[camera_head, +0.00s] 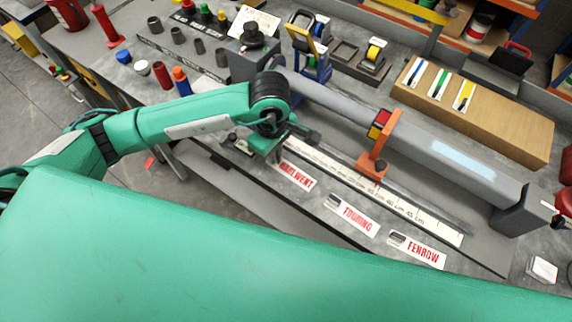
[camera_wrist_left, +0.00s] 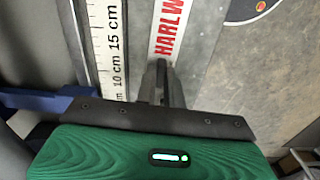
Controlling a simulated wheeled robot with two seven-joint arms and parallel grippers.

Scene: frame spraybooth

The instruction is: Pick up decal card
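The decal card marked HARLWENT (camera_head: 296,177) is white with red letters and lies by the long scale on the bench. In the left wrist view the card (camera_wrist_left: 168,32) runs away from the fingertips. My left gripper (camera_wrist_left: 161,82) has its fingers close together at the card's near end, with a dark narrow piece between them; it looks shut on that end. In the head view my left gripper (camera_head: 268,150) hides that end. Two similar cards, TOURING (camera_head: 357,218) and FENROW (camera_head: 422,251), lie to the right, each with a grey tab. My right gripper is not in view.
The white scale (camera_wrist_left: 112,40) runs close beside the card. A long grey tube (camera_head: 420,145) with an orange clamp (camera_head: 377,150) stands behind. A white block (camera_head: 542,269) sits at the right.

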